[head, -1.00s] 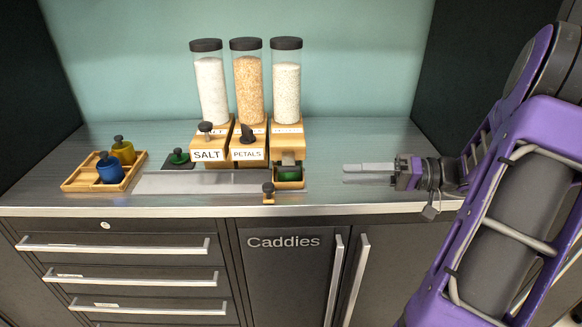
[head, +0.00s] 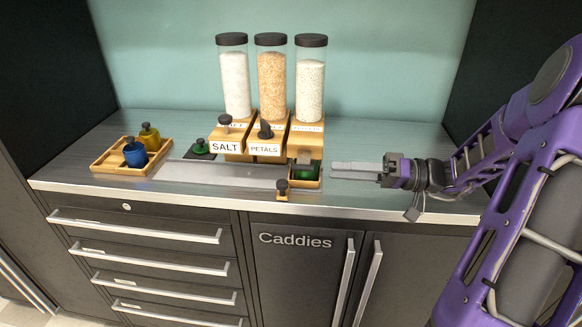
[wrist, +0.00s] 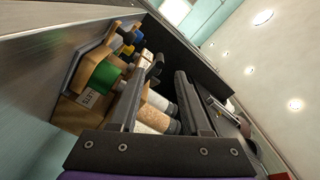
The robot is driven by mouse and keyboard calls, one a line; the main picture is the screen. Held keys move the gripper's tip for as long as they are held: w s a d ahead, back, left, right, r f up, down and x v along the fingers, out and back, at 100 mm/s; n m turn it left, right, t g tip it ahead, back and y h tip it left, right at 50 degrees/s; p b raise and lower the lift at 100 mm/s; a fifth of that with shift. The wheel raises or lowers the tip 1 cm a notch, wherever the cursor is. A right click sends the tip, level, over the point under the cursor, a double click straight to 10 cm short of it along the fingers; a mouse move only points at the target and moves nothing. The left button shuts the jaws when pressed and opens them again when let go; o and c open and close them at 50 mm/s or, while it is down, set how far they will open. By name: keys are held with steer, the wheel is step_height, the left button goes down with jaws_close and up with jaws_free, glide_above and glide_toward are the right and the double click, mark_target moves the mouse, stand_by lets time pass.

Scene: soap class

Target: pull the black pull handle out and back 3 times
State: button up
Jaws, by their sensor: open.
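Three jar dispensers stand in a row on the counter. The middle one, labelled PETALS (head: 265,149), has a black handle (head: 265,130) on its front. Another black knob (head: 282,185) stands on a small wooden block before the right dispenser. My gripper (head: 333,170) is right of the dispensers, low over the counter, pointing left and apart from every handle. In the wrist view my gripper (wrist: 160,76) is open with nothing between the fingers.
A green jar (head: 307,172) sits under the right dispenser, close to my fingertips. A wooden tray (head: 108,167) with blue and yellow jars stands at left. A flat metal strip (head: 215,173) runs along the front. Dark cabinet walls enclose both sides.

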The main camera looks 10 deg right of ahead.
mark_target(291, 167)
steer(key=x, duration=1.1)
jaws_close()
steer(key=shift+w+r, duration=0.1)
steer(key=shift+r, duration=0.05)
stand_by(0.9)
